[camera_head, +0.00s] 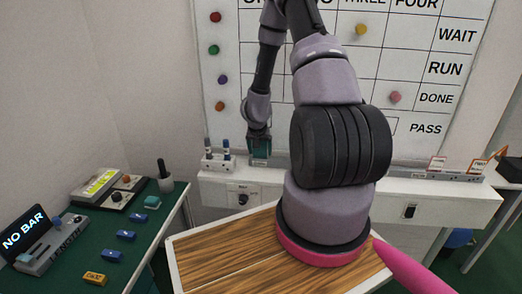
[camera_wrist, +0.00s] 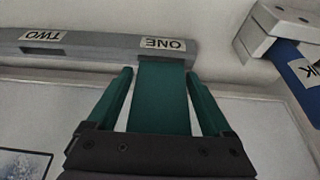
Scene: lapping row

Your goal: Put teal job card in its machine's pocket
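The teal job card (camera_wrist: 163,95) shows in the wrist view as a flat panel between my fingers, its far end meeting the grey rail just at the label ONE (camera_wrist: 162,44). Whether it sits down in the pocket or only in front of it I cannot tell. My gripper (camera_wrist: 160,75) has dark teal fingers, one on each side of the card, with a pale gap visible on the left and a narrower one low on the right. It looks open around the card. In the head view my gripper (camera_head: 260,150) is at the left of the wall ledge; the card cannot be made out there.
The label TWO (camera_wrist: 43,35) is further along the rail. A pale block with a blue piece (camera_wrist: 300,75) stands close on the right in the wrist view. In the head view, a peg holder (camera_head: 218,160) is left of my gripper. A green table (camera_head: 150,225) holds several blue blocks.

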